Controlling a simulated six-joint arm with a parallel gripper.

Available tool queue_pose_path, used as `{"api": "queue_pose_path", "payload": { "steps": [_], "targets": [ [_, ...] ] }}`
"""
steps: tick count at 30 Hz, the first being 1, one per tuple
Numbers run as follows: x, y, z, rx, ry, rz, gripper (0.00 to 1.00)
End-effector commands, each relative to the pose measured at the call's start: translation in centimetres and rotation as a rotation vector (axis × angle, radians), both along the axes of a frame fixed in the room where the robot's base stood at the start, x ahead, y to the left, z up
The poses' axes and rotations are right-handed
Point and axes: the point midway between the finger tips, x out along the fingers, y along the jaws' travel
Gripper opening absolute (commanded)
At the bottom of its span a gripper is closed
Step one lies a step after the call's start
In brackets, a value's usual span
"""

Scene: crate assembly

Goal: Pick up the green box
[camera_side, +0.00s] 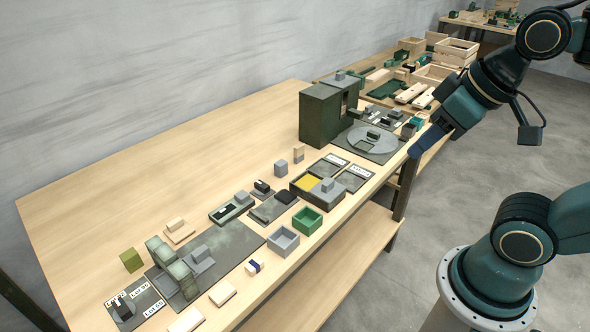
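A small green open-topped box (308,221) stands on the wooden table near its front edge, touching or very close to a grey open-topped box on its left. A solid olive-green block (131,260) stands farther left on the same table. My gripper (421,147) is up at the right, well apart from both, with its dark blue end pointing down and left. Its fingers cannot be made out separately, so I cannot see whether it is open or shut. No held object is visible.
The grey box (283,241) is the green box's left neighbour. A yellow-topped tray (318,202) lies just behind. A tall dark green cabinet (320,115) stands farther back. Small wooden pieces and dark mats lie around. The table's back left is clear.

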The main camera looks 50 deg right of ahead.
Motion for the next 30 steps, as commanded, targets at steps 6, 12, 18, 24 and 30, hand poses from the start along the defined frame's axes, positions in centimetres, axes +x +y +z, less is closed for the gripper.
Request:
{"api": "queue_pose_path", "payload": {
  "steps": [6,12,18,24,30],
  "targets": [
    [0.0,0.0,0.0,0.000,0.000,0.000,0.62],
    [0.0,0.0,0.0,0.000,0.000,0.000,0.76],
    [0.1,0.0,0.0,0.002,0.001,-0.004,0.76],
    [1.0,0.1,0.0,0.029,0.022,-0.046,0.76],
    [3.2,0.2,-0.2,0.101,0.076,-0.156,0.76]
  ]
}}
